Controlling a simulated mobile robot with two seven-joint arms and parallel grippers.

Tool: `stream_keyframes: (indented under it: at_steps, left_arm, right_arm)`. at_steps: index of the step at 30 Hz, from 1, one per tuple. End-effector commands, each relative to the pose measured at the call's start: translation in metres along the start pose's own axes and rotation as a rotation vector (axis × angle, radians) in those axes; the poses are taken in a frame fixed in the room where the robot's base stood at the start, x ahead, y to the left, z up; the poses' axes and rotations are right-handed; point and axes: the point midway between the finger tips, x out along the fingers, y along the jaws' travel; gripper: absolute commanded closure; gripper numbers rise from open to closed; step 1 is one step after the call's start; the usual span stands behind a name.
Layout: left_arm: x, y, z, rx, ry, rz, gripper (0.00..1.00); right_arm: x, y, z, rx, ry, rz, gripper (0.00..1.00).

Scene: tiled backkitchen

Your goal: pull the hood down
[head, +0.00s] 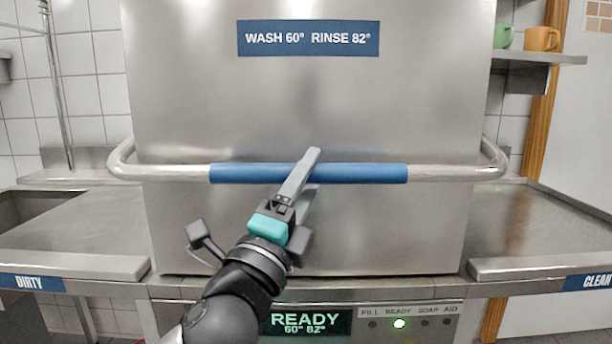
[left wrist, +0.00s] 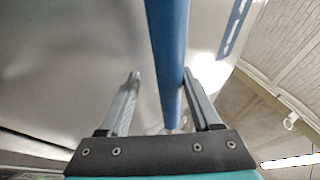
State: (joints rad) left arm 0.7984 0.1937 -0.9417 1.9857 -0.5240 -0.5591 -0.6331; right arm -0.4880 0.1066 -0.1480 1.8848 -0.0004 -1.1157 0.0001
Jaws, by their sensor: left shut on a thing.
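The hood (head: 310,105) is a large steel box, and its lower edge is level with the counter top, with no clear gap seen. A steel bar handle (head: 450,172) with a blue grip sleeve (head: 370,173) runs across its front. My left gripper (head: 306,172) is shut on the blue sleeve near its middle. In the left wrist view the blue sleeve (left wrist: 168,40) runs between the two fingers of the left gripper (left wrist: 162,88). The far side of the grip is partly hidden by the fingers. My right gripper is not in view.
The dirty-side counter (head: 75,235) is at left, and the clean-side counter (head: 540,235) at right; both look empty. A shelf (head: 540,58) holds green and orange mugs.

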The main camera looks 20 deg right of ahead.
Motion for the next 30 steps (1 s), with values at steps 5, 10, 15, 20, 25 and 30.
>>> stream_keyframes:
  at_steps: [5, 10, 15, 20, 25, 30]
  left_arm:
    - [0.0, 0.004, -0.001, 0.0, 0.001, 0.008, 0.34]
    - [0.0, 0.002, -0.001, 0.001, 0.001, 0.004, 0.34]
    - [0.0, 0.0, 0.0, 0.002, 0.001, 0.0, 0.34]
    - [-0.001, -0.001, 0.0, 0.002, 0.001, -0.002, 0.34]
    - [-0.013, -0.001, 0.0, 0.001, 0.001, -0.001, 0.34]
    - [-0.041, 0.0, 0.0, 0.0, 0.001, 0.001, 0.34]
  right_arm:
    - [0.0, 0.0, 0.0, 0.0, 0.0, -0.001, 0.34]
    - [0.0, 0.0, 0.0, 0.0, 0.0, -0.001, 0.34]
    - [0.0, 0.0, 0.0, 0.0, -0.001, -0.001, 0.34]
    - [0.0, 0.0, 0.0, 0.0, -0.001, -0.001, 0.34]
    - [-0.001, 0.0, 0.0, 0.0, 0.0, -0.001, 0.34]
    - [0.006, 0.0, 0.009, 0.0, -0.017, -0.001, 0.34]
